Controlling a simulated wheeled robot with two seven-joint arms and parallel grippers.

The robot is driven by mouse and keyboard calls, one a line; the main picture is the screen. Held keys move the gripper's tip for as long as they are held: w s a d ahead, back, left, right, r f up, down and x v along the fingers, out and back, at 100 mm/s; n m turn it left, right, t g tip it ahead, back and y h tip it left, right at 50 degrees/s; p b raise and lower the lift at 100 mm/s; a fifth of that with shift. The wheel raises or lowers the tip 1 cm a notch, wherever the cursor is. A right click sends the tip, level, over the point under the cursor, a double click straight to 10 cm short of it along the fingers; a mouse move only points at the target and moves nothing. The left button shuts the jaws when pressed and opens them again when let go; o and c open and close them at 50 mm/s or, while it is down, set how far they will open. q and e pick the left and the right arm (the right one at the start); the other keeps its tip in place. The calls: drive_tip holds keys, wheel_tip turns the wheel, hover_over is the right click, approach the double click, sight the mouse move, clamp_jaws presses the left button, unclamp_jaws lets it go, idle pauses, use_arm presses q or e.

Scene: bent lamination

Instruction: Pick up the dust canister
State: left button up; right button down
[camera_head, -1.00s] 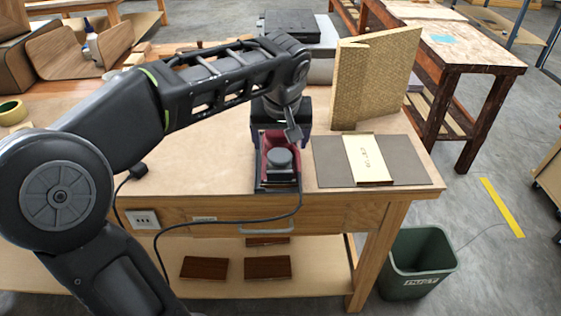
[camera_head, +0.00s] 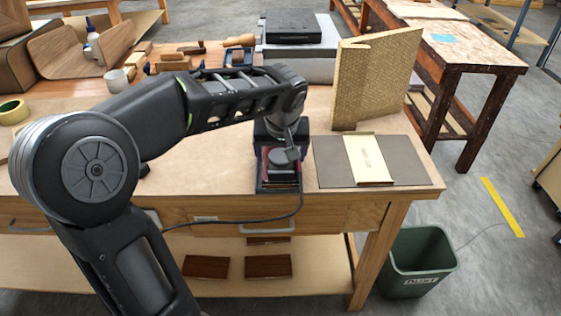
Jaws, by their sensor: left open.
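A dark red power tool (camera_head: 265,172) with a black base sits near the front edge of the workbench. A round dark grey part (camera_head: 281,160), which looks like its dust canister, faces the front edge. My left gripper (camera_head: 289,152) reaches down over this part from above and behind. It is open, with a fingertip close to the canister's top. I cannot tell if it touches. The wrist and hand hide the back of the tool. My right gripper is not in view.
A green bin marked DUST (camera_head: 420,262) stands on the floor at right. A black cord (camera_head: 235,222) hangs along the bench front.

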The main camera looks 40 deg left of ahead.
use_arm(q)
drive_tip(key=shift+c, duration=0.3)
drive_tip(key=c, duration=1.7)
